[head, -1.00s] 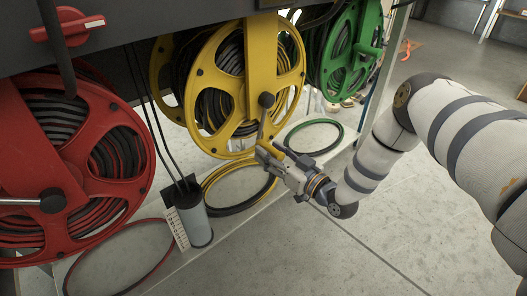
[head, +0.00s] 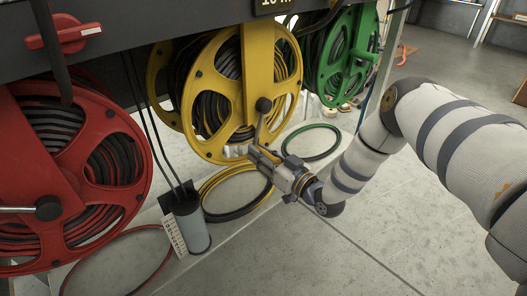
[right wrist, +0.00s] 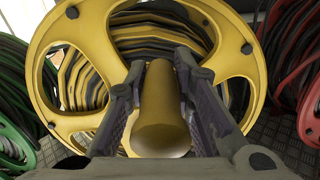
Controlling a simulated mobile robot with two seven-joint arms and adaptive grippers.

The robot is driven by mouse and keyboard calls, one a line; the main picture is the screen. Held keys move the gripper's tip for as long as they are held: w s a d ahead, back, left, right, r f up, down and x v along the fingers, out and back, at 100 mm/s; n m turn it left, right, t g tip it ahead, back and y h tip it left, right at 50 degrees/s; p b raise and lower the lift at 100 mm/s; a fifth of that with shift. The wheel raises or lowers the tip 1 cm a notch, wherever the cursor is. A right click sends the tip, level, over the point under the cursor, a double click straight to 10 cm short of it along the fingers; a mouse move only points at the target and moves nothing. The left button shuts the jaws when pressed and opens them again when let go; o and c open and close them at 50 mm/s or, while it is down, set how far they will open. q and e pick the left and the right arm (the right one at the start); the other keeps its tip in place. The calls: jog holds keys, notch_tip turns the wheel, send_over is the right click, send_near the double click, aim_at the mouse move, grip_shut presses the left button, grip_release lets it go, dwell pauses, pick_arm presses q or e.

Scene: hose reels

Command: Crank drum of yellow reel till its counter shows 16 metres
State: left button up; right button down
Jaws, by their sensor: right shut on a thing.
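The yellow reel (head: 238,75) hangs under the dark beam in the head view, with striped hose on its drum. Its crank arm (head: 260,124) points down from a black-knobbed hub. My right gripper (head: 256,154) is at the lower end of that crank arm. In the right wrist view a yellow cylindrical crank handle (right wrist: 162,112) sits between the two fingers (right wrist: 160,95), which are shut on it. The yellow reel's counter (head: 274,4) is cut off by the top edge; a number starting with 1 and an m partly show, the second digit unclear. My left gripper is not in view.
A red reel (head: 107,134) stands at the left and a green reel (head: 325,74) at the right. A red switch (head: 62,32) is on the beam. A grey cylinder (head: 193,234) with a scale card stands below. Open floor (head: 310,250) lies in front.

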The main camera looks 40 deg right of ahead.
jog(key=c, duration=1.4)
grip_release()
jog(key=shift+f, duration=0.1)
jog(key=shift+o, duration=0.2)
jog(key=s+d, duration=0.1)
jog(key=s, duration=1.1)
